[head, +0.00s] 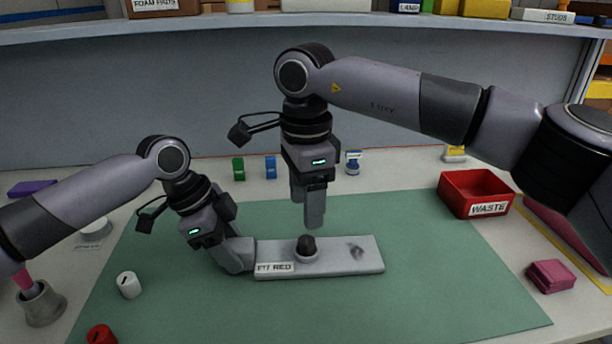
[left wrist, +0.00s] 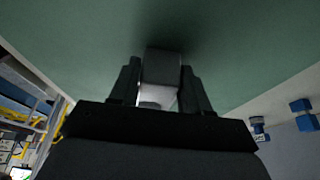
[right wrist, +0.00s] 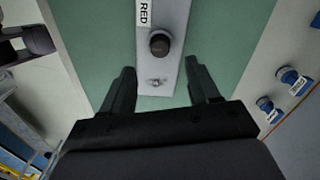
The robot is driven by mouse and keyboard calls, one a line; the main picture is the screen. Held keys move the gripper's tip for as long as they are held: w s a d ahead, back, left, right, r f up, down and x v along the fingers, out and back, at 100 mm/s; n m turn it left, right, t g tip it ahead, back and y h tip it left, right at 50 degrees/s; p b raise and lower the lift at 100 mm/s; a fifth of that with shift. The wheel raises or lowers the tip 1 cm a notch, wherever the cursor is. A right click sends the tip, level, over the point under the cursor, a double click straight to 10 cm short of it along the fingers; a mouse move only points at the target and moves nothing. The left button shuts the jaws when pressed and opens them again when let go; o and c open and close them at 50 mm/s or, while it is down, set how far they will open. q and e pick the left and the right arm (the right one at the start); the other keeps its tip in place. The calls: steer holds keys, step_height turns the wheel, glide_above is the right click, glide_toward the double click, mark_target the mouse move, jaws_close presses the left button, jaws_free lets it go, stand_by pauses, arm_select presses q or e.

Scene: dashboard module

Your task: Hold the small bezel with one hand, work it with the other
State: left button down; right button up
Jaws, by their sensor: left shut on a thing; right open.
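The small bezel (head: 340,258) is a flat grey plate on the green mat, with a label reading "FIT RED" at its left end. A black knob (head: 306,247) sits on a round collar near its middle; a small shaft or hole (head: 356,250) shows to the right. My left gripper (head: 240,262) is shut on the bezel's left end; the grip also shows in the left wrist view (left wrist: 160,82). My right gripper (head: 314,220) is open and empty, pointing down above the bezel. In the right wrist view the knob (right wrist: 160,43) lies ahead of the open fingers.
A white knob (head: 128,285) and a red knob (head: 101,334) are at front left. Green (head: 238,168) and blue (head: 270,167) pieces stand at the back. A red WASTE bin (head: 474,192) and a pink stack (head: 550,276) are at right. The mat's front right is clear.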

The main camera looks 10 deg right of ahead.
mark_target(306, 240)
step_height(306, 240, down, 7)
steer(key=shift+f, duration=0.15)
steer(key=c, duration=1.1)
steer(key=shift+r, duration=0.2)
steer(key=shift+r, duration=2.9)
arm_select(q)
steer(key=shift+c, duration=2.2)
jaws_free()
